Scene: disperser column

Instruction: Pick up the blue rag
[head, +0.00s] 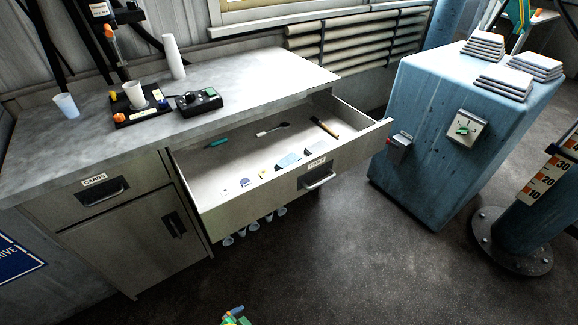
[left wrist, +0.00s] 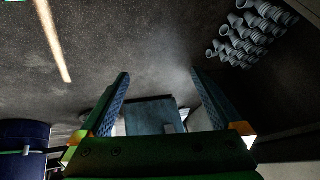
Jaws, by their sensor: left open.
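No cloth stands out clearly as the blue rag. A flat pale blue piece (head: 289,160) lies in the open tools drawer (head: 240,213), too small to identify. Stacks of folded pale cloths (head: 487,45) sit on the blue cabinet (head: 425,130). My left gripper (head: 235,317) shows only as a small green and orange part at the bottom edge of the head view. In the left wrist view my left gripper (left wrist: 160,75) is open. A dull blue block-like shape (left wrist: 152,117) shows beyond its fingers. My right gripper is not in view.
The grey counter (head: 260,75) holds a black control box (head: 198,102) and white cups. A blue post (head: 520,240) stands at right. Open floor (head: 350,270) lies in front.

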